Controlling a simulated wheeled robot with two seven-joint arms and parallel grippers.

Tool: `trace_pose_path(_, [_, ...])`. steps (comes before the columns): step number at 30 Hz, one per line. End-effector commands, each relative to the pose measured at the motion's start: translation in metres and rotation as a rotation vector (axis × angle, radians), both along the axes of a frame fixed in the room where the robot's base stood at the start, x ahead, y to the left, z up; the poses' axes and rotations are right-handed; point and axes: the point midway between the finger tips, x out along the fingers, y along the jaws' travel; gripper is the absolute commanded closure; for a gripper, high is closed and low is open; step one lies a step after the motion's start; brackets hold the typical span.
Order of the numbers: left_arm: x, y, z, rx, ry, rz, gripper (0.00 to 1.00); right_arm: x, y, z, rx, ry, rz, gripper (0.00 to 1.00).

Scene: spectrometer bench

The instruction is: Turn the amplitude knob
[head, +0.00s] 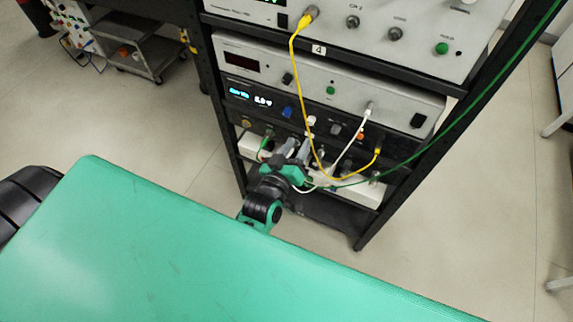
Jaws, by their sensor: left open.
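The rack holds a dark instrument with a lit blue and white display (250,95). Its front carries a blue knob (287,112), a white knob (312,121), a grey knob (336,129) and an orange one (360,134). The labels are too small to read, so I cannot tell which is the amplitude knob. My left gripper (297,148) is open in front of the lower part of the rack, just below the blue and white knobs. It hides part of the lowest panel. I cannot tell whether its fingers touch anything. My right gripper is not in view.
A yellow cable (306,95) hangs down close to the right of my left gripper. A white cable (350,148) and a long green cable (440,137) run nearby. Black rack posts (221,100) flank the instruments. A cart (140,48) stands far left.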

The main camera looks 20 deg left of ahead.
Motion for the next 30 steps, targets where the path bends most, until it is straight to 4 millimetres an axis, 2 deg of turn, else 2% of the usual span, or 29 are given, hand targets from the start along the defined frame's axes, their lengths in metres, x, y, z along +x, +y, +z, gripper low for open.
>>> trace_pose_path(1, [-0.010, 0.000, -0.002, 0.000, 0.001, 0.000, 0.58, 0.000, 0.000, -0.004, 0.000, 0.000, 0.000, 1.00])
trace_pose_path(6, [-0.038, 0.001, -0.002, 0.000, 0.001, -0.001, 0.58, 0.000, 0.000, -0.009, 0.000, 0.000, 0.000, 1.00])
trace_pose_path(12, [-0.059, 0.002, -0.001, 0.000, 0.001, -0.001, 0.58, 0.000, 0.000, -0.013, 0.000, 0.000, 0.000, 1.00])
trace_pose_path(18, [-0.065, 0.002, 0.000, 0.000, -0.001, 0.001, 0.58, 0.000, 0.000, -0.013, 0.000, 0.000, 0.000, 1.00])
trace_pose_path(30, [-0.065, 0.002, 0.001, 0.000, -0.001, 0.001, 0.58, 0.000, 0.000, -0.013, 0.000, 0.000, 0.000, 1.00])
